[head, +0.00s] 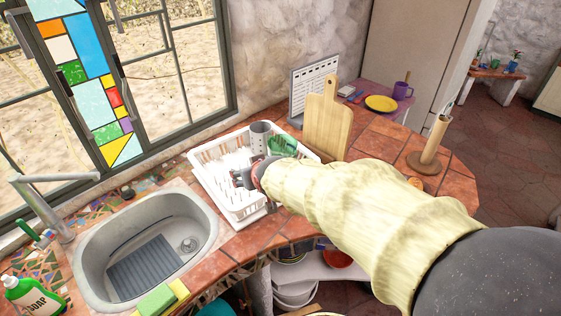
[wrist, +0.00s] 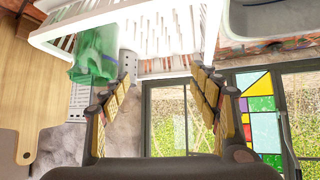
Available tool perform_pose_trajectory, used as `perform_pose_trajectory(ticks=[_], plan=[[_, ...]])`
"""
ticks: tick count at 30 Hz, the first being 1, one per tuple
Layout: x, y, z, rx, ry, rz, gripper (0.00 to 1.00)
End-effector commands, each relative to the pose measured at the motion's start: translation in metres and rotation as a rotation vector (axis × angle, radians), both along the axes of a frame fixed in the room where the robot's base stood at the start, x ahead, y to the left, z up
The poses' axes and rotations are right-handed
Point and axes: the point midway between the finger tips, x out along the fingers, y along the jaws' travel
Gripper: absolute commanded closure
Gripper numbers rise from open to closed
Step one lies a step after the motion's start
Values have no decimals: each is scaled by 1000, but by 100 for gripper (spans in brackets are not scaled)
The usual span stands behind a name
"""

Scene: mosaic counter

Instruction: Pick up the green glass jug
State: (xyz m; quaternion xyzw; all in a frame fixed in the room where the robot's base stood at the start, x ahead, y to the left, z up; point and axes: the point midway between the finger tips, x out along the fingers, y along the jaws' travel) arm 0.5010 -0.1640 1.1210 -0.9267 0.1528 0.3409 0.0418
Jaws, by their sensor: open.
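The green glass jug (head: 283,144) stands in the white dish rack (head: 212,201), beside a grey perforated utensil cup (head: 260,137). My arm hides its lower part in the head view. In the wrist view the green jug (wrist: 93,55) is at the upper left, outside the span of my fingers, and looks see-through. My gripper (head: 240,179) is over the rack, left of and nearer than the jug. In the wrist view my gripper (wrist: 163,82) has its two fingers spread with nothing between them.
The rack's white prongs (wrist: 165,30) rise near my fingers. A wooden cutting board (head: 327,122) stands just right of the jug. The sink (head: 145,250) is left of the rack, and the window (head: 180,60) is behind. A paper towel holder (head: 432,145) stands farther right.

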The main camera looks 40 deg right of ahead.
Motion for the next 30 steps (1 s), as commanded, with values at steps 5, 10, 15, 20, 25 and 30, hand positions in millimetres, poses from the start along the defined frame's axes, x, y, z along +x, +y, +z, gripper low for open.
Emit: perform_pose_trajectory(ticks=[5,10,15,20,25,30], plan=[[34,-92,-48,-48,-143,-115,26],[38,-140,-75,-83,-243,-174,16],[39,-159,-86,-100,-287,-195,7],[50,-168,-92,-102,-293,-197,0],[62,-176,-97,-102,-292,-197,0],[79,-192,-103,-103,-293,-196,0]])
